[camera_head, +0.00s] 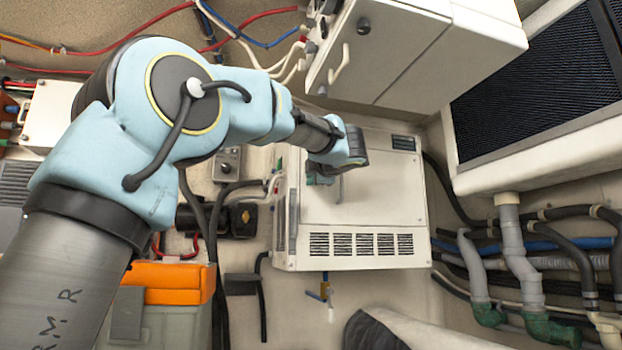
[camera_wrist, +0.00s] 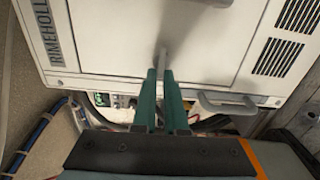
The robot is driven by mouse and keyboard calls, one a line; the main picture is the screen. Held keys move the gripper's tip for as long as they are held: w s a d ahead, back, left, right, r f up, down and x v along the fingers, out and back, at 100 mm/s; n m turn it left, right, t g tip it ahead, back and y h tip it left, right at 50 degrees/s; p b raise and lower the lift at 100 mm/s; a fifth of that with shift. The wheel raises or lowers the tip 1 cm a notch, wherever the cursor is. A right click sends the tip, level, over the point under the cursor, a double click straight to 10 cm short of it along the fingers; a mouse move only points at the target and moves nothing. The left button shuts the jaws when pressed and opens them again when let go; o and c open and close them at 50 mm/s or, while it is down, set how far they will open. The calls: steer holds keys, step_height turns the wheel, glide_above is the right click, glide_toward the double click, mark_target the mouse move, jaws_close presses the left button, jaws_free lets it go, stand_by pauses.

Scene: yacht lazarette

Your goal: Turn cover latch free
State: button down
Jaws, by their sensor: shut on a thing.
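The cover latch (camera_wrist: 163,58) is a small grey lever on the front cover (camera_wrist: 115,45) of a white box-shaped unit. In the wrist view, the two green fingers of my gripper (camera_wrist: 160,76) are closed around its lower end. In the head view, my gripper (camera_head: 322,178) is at the left part of the same cover (camera_head: 385,185), and the latch (camera_head: 340,188) shows just past the fingers. The cover looks flush with the unit. The part of the latch between the fingers is hidden.
A grey handle (camera_wrist: 228,104) is at the unit's edge, right of my fingers in the wrist view. A white cabinet (camera_head: 420,50) hangs above the unit. Pipes and hoses (camera_head: 520,260) run to the right. An orange-lidded box (camera_head: 170,280) is at the lower left.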

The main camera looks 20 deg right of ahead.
steer(key=shift+s+d+f, duration=0.1)
steer(key=shift+d+f, duration=0.05)
steer(key=shift+d, duration=0.2)
steer(key=c, duration=1)
jaws_free()
steer(key=shift+d, duration=0.1)
steer(key=shift+c, duration=0.2)
steer(key=shift+o, duration=1)
steer(key=shift+a, duration=0.2)
steer(key=s+a+b, duration=0.1)
steer(key=s+b, duration=0.1)
steer(key=s, duration=0.8)
steer(key=shift+s, duration=0.35)
steer(key=shift+a, duration=0.1)
